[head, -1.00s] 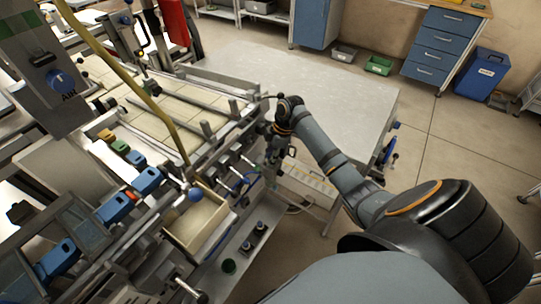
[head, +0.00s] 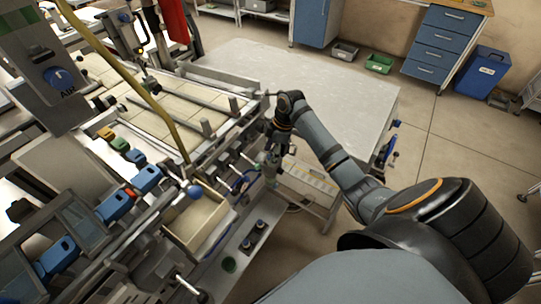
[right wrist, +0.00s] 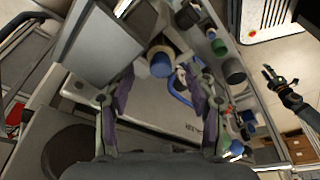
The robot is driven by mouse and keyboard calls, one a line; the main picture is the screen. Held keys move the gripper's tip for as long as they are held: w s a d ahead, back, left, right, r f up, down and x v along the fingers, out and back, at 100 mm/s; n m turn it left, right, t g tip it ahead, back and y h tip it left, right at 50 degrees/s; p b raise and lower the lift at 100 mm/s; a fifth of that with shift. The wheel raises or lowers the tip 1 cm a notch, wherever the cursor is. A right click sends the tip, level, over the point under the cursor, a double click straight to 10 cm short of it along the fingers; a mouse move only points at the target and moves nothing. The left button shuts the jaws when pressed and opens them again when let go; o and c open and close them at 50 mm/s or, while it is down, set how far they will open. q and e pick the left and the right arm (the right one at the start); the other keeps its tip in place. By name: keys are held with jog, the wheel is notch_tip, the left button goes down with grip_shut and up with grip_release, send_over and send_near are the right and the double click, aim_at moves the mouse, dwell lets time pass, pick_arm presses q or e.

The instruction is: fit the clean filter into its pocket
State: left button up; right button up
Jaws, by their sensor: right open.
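My right gripper (head: 268,172) hangs at the front side of the machine bench, beside its row of knobs and blue hoses. In the right wrist view its two dark fingers (right wrist: 160,105) are spread apart with nothing held between them. A blue-capped cylinder (right wrist: 160,63) and a blue loop (right wrist: 180,88) show just beyond and between the fingers. I cannot pick out the clean filter or its pocket for certain. An open box-like drawer (head: 207,217) with a beige inside sits at the front of the machine, left of the gripper.
A pale flat table (head: 330,85) stands behind my right arm. A low shelf (head: 308,178) is below the gripper. Green-topped (right wrist: 218,48) and dark knobs (right wrist: 234,70) line the bench in the wrist view. Open floor (head: 450,140) lies to the right.

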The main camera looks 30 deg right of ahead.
notch_tip(320, 180, up, 8)
jog(key=shift+r, duration=0.2)
dwell(0.6)
